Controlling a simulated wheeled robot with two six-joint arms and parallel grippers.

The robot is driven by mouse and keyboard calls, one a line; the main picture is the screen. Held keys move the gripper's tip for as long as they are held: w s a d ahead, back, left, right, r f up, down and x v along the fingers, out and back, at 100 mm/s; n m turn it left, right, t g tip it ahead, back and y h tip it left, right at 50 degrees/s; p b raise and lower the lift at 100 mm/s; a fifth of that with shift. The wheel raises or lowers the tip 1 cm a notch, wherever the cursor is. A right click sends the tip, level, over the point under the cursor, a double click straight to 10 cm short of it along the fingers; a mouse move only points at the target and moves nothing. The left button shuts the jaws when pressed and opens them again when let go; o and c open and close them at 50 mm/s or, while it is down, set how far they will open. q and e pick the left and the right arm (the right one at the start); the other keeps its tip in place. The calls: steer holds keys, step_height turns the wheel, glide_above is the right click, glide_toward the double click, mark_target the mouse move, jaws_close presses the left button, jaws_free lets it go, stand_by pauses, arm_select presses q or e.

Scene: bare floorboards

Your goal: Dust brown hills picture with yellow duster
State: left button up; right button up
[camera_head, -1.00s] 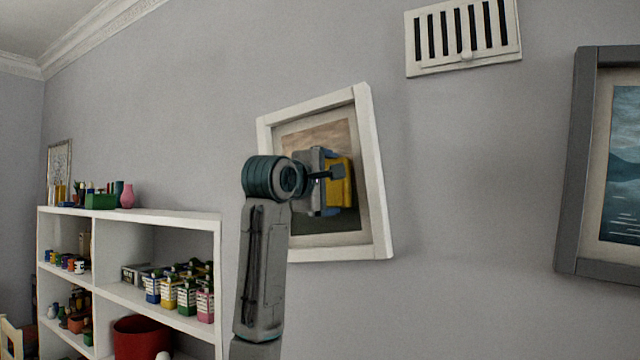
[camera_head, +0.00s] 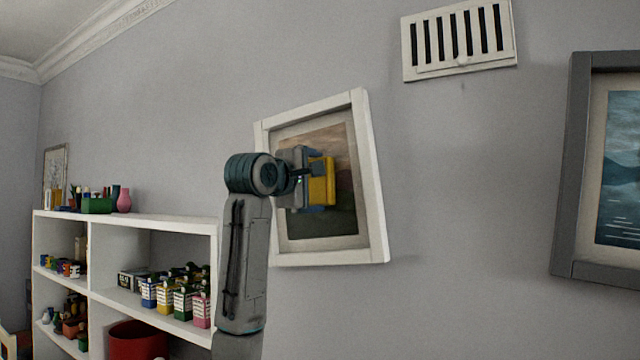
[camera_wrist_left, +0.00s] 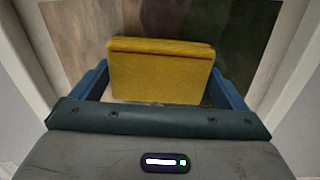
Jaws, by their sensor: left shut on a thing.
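The brown hills picture (camera_head: 345,215) hangs tilted on the grey wall in a white frame (camera_head: 374,190). It also fills the background of the left wrist view (camera_wrist_left: 85,35). My left gripper (camera_head: 312,180) is in front of the picture and shut on the yellow duster (camera_head: 322,182). In the left wrist view the duster (camera_wrist_left: 160,75) sits between the two blue fingers, with the picture behind it. I cannot tell whether the duster touches the picture. My arm and gripper hide the picture's left part. My right gripper is not in view.
A white shelf unit (camera_head: 150,220) with paint bottles, pots and a red bucket (camera_head: 137,341) stands at the left. A wall vent (camera_head: 460,42) is above right. A grey-framed water picture (camera_head: 612,160) hangs at the right. The wall between the pictures is bare.

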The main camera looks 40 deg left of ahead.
mark_target(328, 173)
arm_select(q)
steer(key=shift+a+r, duration=0.5)
steer(key=shift+a, duration=2.6)
steer(key=shift+w+d+r, duration=0.1)
steer(key=shift+d+r, duration=0.1)
steer(key=shift+d, duration=1.4)
steer(key=shift+w+d+r, duration=0.1)
steer(key=shift+d+r, duration=0.1)
steer(key=shift+d, duration=1.35)
steer(key=shift+d+r, duration=0.2)
steer(key=shift+d, duration=1.4)
steer(key=shift+s+a+f+b, duration=0.1)
steer(key=shift+s+f+b, duration=0.15)
steer(key=shift+s+b, duration=0.5)
steer(key=shift+s+d+r+b, duration=0.15)
steer(key=shift+s+b, duration=0.35)
steer(key=shift+s, duration=0.6)
steer(key=shift+s+d+b, duration=0.15)
steer(key=shift+s+b, duration=0.35)
steer(key=shift+s, duration=0.6)
